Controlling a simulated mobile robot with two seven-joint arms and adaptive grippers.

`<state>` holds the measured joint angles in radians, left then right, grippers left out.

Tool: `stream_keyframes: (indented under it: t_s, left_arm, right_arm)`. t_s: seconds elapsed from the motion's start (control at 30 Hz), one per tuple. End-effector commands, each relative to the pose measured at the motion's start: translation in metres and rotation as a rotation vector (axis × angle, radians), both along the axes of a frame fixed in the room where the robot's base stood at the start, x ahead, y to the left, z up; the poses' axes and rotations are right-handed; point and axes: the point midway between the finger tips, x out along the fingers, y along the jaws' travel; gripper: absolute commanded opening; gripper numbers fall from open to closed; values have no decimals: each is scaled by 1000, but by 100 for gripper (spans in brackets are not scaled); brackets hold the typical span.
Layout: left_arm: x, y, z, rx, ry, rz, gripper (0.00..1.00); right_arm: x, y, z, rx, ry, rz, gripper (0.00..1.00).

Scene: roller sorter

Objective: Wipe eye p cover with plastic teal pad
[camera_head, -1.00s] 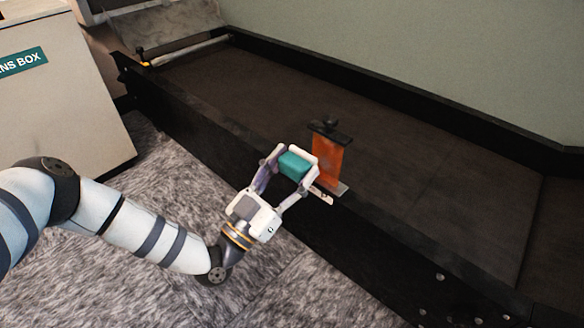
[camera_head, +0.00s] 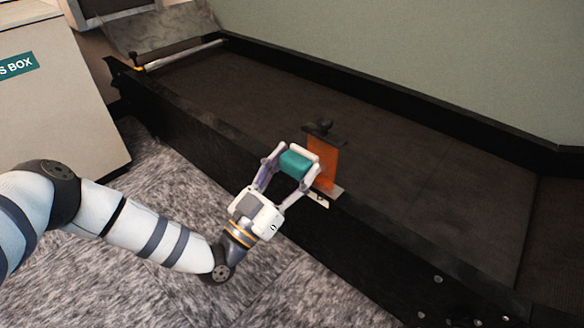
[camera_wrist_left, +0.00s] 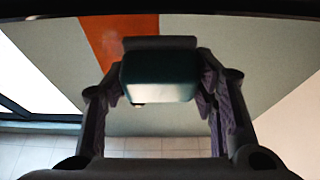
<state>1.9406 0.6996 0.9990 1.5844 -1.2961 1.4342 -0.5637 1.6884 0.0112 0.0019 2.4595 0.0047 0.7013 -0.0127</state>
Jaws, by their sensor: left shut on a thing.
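The teal pad (camera_head: 297,164) is a small block held between the fingers of my left gripper (camera_head: 290,163), which is shut on it. The pad also shows dark teal in the left wrist view (camera_wrist_left: 160,77), between both fingers. The eye cover (camera_head: 323,160) looks to be the upright orange translucent panel with a black top piece, on the near rail of the sorter. The pad is just left of the panel in the head view; I cannot tell whether they touch. Orange also shows behind the pad in the left wrist view (camera_wrist_left: 112,38). My right gripper is not in view.
The sorter's dark bed (camera_head: 430,185) stretches behind the panel, with a black rail (camera_head: 185,128) along its near side. A pale box (camera_head: 60,110) with a teal label stands at the left. Grey carpet (camera_head: 100,275) lies in front.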

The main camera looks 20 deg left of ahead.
Motion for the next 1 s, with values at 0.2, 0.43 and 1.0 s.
stream_keyframes:
  t_s: [0.2,0.43,1.0]
  left_arm:
    - [1,-3,1,0,-1,-1,30]
    - [-8,-24,3,0,-2,-3,30]
    - [-21,-64,2,1,-2,-1,30]
  right_arm:
    - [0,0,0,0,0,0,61]
    - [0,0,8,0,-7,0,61]
    - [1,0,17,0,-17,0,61]
